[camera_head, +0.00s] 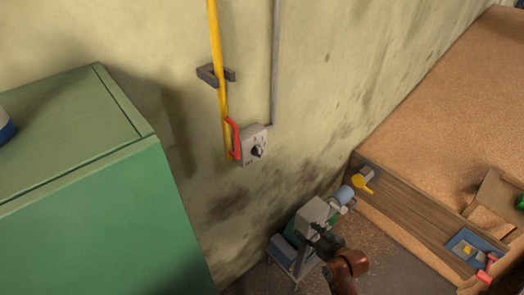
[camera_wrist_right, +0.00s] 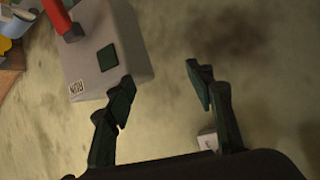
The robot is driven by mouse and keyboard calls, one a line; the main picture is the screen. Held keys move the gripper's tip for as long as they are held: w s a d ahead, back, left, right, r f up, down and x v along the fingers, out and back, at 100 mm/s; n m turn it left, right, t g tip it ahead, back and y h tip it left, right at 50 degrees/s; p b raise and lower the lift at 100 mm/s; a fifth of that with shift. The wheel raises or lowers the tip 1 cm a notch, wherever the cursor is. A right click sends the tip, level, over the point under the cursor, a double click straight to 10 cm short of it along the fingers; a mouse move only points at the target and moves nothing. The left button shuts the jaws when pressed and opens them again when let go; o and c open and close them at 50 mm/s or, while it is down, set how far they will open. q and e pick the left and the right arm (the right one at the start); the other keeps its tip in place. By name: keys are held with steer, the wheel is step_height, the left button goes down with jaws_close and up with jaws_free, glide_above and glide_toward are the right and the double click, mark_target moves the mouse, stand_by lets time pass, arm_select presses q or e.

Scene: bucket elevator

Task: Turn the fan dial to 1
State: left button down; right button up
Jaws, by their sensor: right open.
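A grey box with a black dial (camera_head: 257,151) is mounted on the wall in the head view. A red handle (camera_head: 235,138) is at its left side. The dial's markings are too small to read. My right gripper (camera_head: 324,240) is below and to the right of this box, well apart from it, beside a grey machine. In the right wrist view its fingers (camera_wrist_right: 168,92) are spread, with nothing between the tips. A small pale box (camera_wrist_right: 207,140) shows beyond them near the right finger. I cannot tell whether it is the dial box. My left gripper is out of view.
A grey box (camera_wrist_right: 98,40) with a red bar and dark green square is close to the left finger in the wrist view. A green cabinet (camera_head: 90,210) stands left. A yellow pipe (camera_head: 215,50) runs down the wall. A wooden bin (camera_head: 420,220) stands right.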

steer(key=w+a+r+n+t+y, duration=0.2)
steer(key=w+a+r+y, duration=0.1)
steer(key=w+a+r, duration=0.6)
steer(key=n+t+y, duration=0.1)
steer(key=n+y, duration=0.1)
steer(key=y, duration=0.1)
glide_toward(260, 152)
steer(key=w, duration=0.1)
steer(key=p+x, duration=0.2)
steer(key=x, duration=0.5)
steer(key=shift+a, duration=0.4)
steer(key=shift+w+a+f+p, duration=0.1)
steer(key=shift+w+a+p, duration=0.2)
steer(key=shift+w+p, duration=0.1)
steer(key=shift+c, duration=0.7)
steer(key=c, duration=1)
